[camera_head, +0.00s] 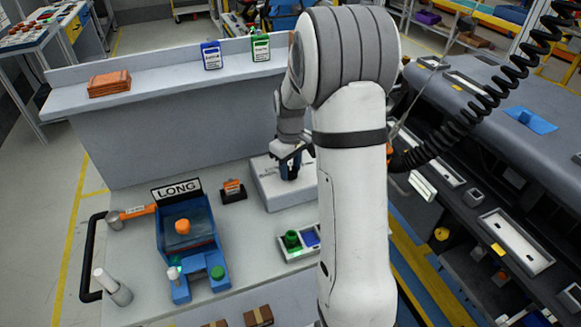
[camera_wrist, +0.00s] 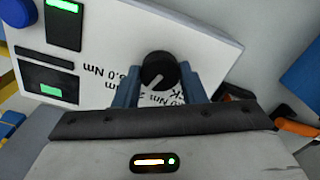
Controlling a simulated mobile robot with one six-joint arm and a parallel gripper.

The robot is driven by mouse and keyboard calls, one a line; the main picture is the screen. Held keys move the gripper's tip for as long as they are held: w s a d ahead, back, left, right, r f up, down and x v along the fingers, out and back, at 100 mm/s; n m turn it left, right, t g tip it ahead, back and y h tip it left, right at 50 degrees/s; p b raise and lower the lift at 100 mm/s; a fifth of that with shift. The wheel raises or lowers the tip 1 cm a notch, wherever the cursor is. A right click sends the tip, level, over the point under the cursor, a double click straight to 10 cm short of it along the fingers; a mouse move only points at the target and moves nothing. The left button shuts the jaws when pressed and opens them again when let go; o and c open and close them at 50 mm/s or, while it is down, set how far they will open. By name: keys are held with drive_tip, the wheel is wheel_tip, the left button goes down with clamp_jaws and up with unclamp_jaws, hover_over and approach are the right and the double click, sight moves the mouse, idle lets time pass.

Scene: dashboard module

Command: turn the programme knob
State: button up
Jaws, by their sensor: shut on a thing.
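The programme knob (camera_wrist: 160,71) is a round black dial with a pale pointer line, seen in the wrist view. It sits on a white panel (camera_wrist: 110,38) with printed torque values in Nm, which appear upside down. My gripper (camera_wrist: 161,83) is shut on the knob, one blue-grey finger on each side. In the head view my gripper (camera_head: 289,168) reaches down to the light grey box (camera_head: 283,194) that carries the knob. There the knob itself is hidden by the gripper.
A blue fixture (camera_head: 187,236) with a LONG sign (camera_head: 176,190) stands left of the box. A tray with a green knob (camera_head: 292,239) lies in front. An upper shelf (camera_head: 160,72) runs behind. Bare bench lies between the fixture and the tray.

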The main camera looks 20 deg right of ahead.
sight(290, 170)
drive_tip(key=o, duration=1)
drive_tip(key=shift+r+b, duration=0.3)
drive_tip(key=shift+r, duration=3.65)
drive_tip(key=s+a+r+m+t, duration=0.1)
drive_tip(key=s+a, duration=0.3)
drive_tip(key=s, duration=0.8)
drive_tip(key=s+a+r+m+t, duration=0.2)
drive_tip(key=s+a+r+m, duration=0.1)
drive_tip(key=s, duration=0.9)
drive_tip(key=shift+a+r+m, duration=0.3)
drive_tip(key=shift+a+m, duration=0.2)
drive_tip(key=shift+a, duration=0.55)
